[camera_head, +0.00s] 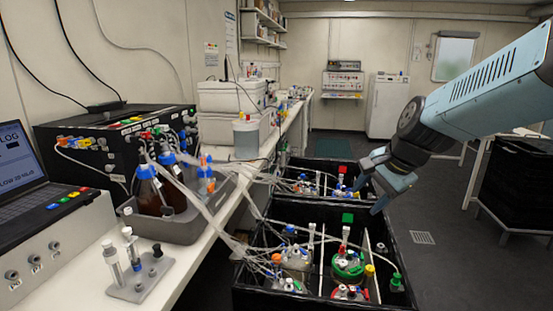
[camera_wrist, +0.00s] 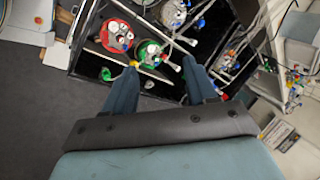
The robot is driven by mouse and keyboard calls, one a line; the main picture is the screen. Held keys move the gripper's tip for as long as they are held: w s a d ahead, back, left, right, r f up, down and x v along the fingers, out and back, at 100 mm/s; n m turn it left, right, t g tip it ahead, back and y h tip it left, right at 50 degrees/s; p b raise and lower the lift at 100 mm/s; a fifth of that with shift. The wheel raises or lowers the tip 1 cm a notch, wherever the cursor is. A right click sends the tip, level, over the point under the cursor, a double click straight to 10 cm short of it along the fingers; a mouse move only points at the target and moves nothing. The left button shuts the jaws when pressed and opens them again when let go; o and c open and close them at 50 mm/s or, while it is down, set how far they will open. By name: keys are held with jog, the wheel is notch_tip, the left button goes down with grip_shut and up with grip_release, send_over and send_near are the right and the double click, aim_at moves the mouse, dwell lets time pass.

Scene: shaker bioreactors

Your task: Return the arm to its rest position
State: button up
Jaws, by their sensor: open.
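My gripper (camera_head: 372,187) is at the right of the head view, on the end of my pale blue arm. Its fingers are apart with nothing between them. It hangs above and beside the right edge of the near black shaker box (camera_head: 262,299). In the wrist view my gripper (camera_wrist: 160,72) shows two dark blue fingers spread wide. A vessel with a green ring (camera_wrist: 150,53) lies beyond the fingertips, apart from them. The same green-ringed vessel (camera_head: 347,266) stands in the near box in the head view.
A second black shaker box (camera_head: 318,163) stands behind the near one. Tubes run from the boxes to the bench (camera_head: 190,262) on the left, which carries brown bottles (camera_head: 150,190) and a laptop (camera_head: 25,160). The floor (camera_head: 450,255) to the right is clear, up to a dark cart (camera_head: 515,185).

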jog(key=s+d+r+n+h, duration=0.1)
jog(key=s+r+n, duration=0.1)
jog(key=s+n, duration=0.3)
jog(key=s+d+r+n+h, duration=0.1)
jog(key=s+n+h, duration=0.1)
jog(key=s+n, duration=0.3)
jog(key=s, duration=0.3)
jog(key=shift+s+d+r+n+t, duration=0.3)
jog(key=shift+s+r+n, duration=0.05)
jog(key=shift+s+n, duration=0.05)
jog(key=shift+o, duration=0.2)
